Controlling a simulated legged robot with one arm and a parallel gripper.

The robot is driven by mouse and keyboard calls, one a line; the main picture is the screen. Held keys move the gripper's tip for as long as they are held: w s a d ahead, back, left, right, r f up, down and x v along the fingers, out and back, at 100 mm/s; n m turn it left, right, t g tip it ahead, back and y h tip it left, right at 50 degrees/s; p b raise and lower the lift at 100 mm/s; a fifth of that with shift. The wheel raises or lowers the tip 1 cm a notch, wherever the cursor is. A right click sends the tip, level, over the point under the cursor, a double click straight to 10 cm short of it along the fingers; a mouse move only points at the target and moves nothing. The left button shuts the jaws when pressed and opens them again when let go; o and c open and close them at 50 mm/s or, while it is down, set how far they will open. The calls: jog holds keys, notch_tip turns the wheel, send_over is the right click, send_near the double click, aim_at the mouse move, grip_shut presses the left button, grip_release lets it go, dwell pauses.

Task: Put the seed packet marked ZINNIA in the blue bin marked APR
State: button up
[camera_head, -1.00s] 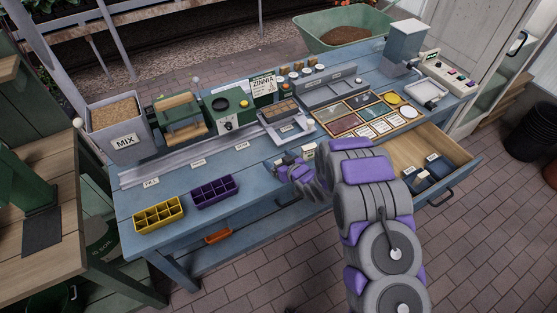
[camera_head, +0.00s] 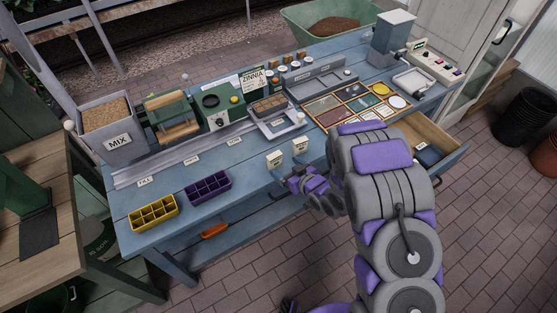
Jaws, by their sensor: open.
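Two small pale packets, a left one (camera_head: 274,159) and a right one (camera_head: 300,147), stand near the bench's front edge. Their print is too small to read, so I cannot tell which is marked ZINNIA. My gripper (camera_head: 296,184) is open, just in front of and below the packets in the picture, apparently empty; its fingertips are small and hard to make out. A dark blue bin (camera_head: 428,156) shows partly inside the open drawer (camera_head: 437,140) at the right. My arm hides much of the drawer, and no APR label is readable.
A ZINNIA sign (camera_head: 253,82) stands at the bench's back. A yellow tray (camera_head: 153,213) and a purple tray (camera_head: 207,187) sit at the front left. A scale-like device (camera_head: 275,116) and a sectioned wooden tray (camera_head: 345,112) stand behind the packets. The bench front between purple tray and packets is clear.

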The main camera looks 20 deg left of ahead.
jog(key=v, duration=0.5)
jog(key=shift+s+d+p, duration=0.1)
jog(key=shift+s+p, duration=0.05)
jog(key=shift+p, duration=0.15)
jog(key=w+d+r+m+t+h, duration=0.1)
jog(key=w+d+r+h, duration=0.25)
jog(key=d, duration=0.35)
jog(key=s+d+r+m+g+h, duration=0.1)
jog(key=s+d+r+m+h, duration=0.25)
jog(key=d, duration=0.55)
jog(key=s+d+r+m+g+h, duration=0.15)
jog(key=d+r+h, duration=0.25)
jog(key=d+r, duration=0.4)
jog(key=s+r+m+g, duration=0.2)
jog(key=s+r+g, duration=0.2)
jog(key=s, duration=1.2)
jog(key=s+d+r+m+g, duration=0.1)
jog(key=s+r+g, duration=0.3)
jog(key=s, duration=1.2)
notch_tip(320, 180, up, 3)
jog(key=shift+d+f+m, duration=0.1)
jog(key=shift+d+m, duration=0.2)
jog(key=shift+m, duration=0.6)
